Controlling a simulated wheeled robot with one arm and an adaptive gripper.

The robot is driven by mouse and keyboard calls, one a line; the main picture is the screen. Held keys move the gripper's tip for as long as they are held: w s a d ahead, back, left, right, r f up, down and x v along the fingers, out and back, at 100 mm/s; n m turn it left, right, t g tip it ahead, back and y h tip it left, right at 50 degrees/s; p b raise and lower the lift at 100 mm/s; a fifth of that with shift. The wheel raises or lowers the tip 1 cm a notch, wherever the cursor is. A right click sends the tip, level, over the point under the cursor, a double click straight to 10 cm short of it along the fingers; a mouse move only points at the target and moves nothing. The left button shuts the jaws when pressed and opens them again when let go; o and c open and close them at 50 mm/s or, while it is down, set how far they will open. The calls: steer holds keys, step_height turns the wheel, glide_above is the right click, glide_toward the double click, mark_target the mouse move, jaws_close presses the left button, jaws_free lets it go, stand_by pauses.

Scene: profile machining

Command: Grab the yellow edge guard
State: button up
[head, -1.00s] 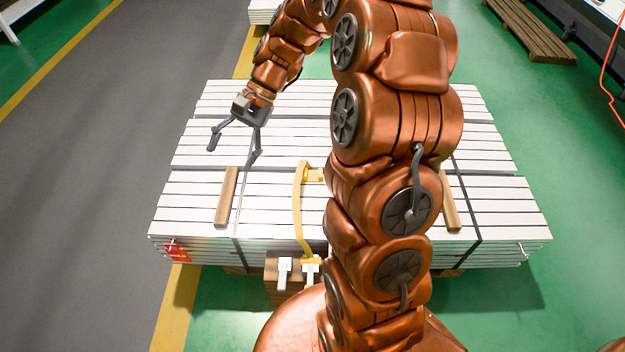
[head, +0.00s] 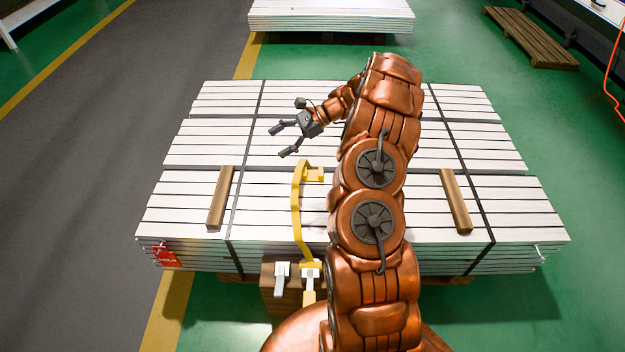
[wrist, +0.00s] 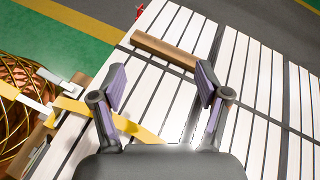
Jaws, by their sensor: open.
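The yellow edge guard (head: 298,212) is a long curved strip with a block-like top end. In the head view it lies over the near part of the stack of white profiles, left of my arm, its lower end at the stack's front edge. My gripper (head: 283,141) is open and empty above the stack, a little beyond and left of the guard's top end. In the wrist view, the guard (wrist: 120,123) passes behind the left finger of my gripper (wrist: 160,85), and part of it is hidden by the gripper body.
Wooden battens lie on the stack (head: 180,200) at left (head: 220,198) and right (head: 456,200). Dark straps cross it. White clamp-like pieces (head: 282,275) stand on a wooden block at the front. A red tag (head: 166,258) hangs at the front left corner.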

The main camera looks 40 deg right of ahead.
steer(key=d+f+m+t+b, duration=0.2)
steer(key=d+f+m+b, duration=0.15)
steer(key=d+f, duration=0.65)
steer(key=m+t+h+b, duration=0.1)
steer(key=m+t+b, duration=0.1)
steer(key=m, duration=0.1)
glide_toward(307, 172)
steer(key=shift+w+a+f, duration=0.2)
steer(key=shift+a, duration=0.3)
steer(key=shift+w+a+f, duration=0.15)
steer(key=shift+a, duration=0.4)
steer(key=shift+w+d+f+b+x, duration=0.1)
steer(key=shift+b+x, duration=0.2)
steer(key=shift+x, duration=0.95)
steer(key=shift+w+d+f+b+x, duration=0.15)
steer(key=shift+b+x, duration=0.1)
steer(key=shift+x, duration=1)
steer(key=shift+w+d+r+b+x, duration=0.1)
steer(key=shift+b+x, duration=0.2)
steer(key=shift+x, duration=0.95)
steer(key=shift+f, duration=0.1)
steer(key=c, duration=1.1)
